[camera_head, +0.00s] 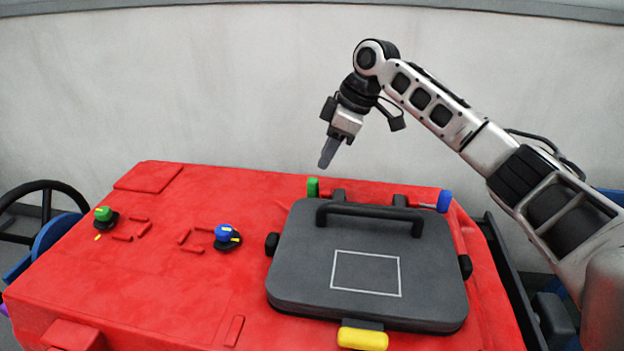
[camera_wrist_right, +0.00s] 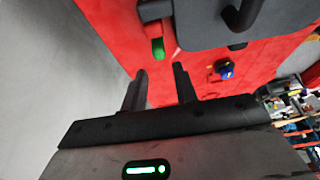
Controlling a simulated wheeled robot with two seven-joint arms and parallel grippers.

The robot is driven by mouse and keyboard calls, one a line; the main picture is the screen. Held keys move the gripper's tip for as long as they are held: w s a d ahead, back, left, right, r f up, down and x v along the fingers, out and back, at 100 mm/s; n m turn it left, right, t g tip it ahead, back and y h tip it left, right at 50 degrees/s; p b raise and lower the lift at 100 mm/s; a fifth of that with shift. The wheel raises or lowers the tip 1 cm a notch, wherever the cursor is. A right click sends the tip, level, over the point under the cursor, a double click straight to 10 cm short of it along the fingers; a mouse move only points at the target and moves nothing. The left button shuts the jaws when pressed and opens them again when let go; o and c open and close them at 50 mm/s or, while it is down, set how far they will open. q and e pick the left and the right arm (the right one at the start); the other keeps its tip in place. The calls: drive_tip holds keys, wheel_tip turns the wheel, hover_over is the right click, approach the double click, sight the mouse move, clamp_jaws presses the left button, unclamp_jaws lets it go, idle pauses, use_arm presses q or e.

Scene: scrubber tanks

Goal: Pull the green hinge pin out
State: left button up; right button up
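The green hinge pin (camera_head: 313,187) stands at the back left of the dark grey lid (camera_head: 310,270), at the hinge. Its green end also shows in the right wrist view (camera_wrist_right: 158,48), just beyond the fingertips. A pin with a blue end (camera_head: 444,201) is at the back right hinge. My right gripper (camera_head: 327,160) points down, above and slightly right of the green pin, apart from it. In the right wrist view its fingers (camera_wrist_right: 160,70) are apart with nothing between them. My left gripper is not in view.
The lid has a black handle (camera_head: 370,211) and a yellow latch (camera_head: 362,338) at its front. A green knob (camera_head: 103,214) and a blue knob (camera_head: 223,232) sit on the red tank top (camera_head: 200,285). A pale wall (camera_head: 180,80) stands behind.

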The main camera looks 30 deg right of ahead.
sight(312, 178)
drive_tip(key=x, duration=0.8)
drive_tip(key=shift+w, duration=0.1)
drive_tip(key=shift+c, duration=0.3)
clamp_jaws()
